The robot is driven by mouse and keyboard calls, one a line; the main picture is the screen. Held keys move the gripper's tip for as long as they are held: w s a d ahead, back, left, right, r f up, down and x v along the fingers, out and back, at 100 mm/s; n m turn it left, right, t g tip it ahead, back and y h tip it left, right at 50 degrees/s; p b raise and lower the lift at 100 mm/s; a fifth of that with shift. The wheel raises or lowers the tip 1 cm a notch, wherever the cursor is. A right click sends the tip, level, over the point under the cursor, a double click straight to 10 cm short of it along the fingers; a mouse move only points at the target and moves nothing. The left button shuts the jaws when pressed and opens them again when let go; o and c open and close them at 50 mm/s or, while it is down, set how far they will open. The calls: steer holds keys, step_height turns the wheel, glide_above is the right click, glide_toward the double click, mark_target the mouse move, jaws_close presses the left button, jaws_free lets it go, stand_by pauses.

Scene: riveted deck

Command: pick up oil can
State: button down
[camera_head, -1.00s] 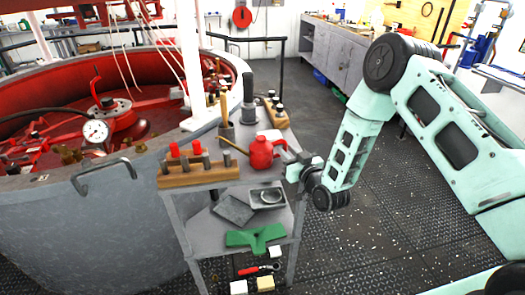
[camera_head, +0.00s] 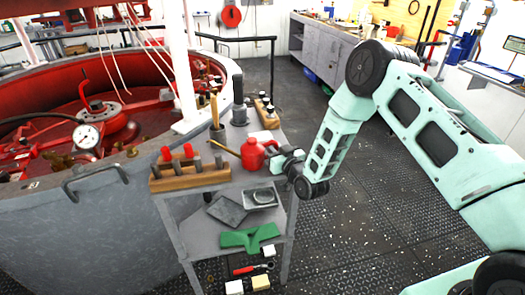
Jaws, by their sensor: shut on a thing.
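The red oil can (camera_head: 252,155) has a long thin brass-coloured spout pointing left. It is at the right edge of the grey cart's top shelf (camera_head: 206,196), upright. My gripper (camera_head: 272,157) reaches it from the right and is shut on its right side. The fingertips are small and partly hidden against the can. I cannot tell whether the can's base touches the shelf.
A wooden block with red-topped tools (camera_head: 190,178) stands left of the can. A dark cylinder (camera_head: 239,103) and a cup with a wooden handle (camera_head: 216,130) stand behind it. Open floor lies to the right.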

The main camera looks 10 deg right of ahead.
steer(key=shift+r, duration=0.6)
steer(key=b+v, duration=0.4)
steer(key=v, duration=1.4)
steer(key=shift+r, duration=0.25)
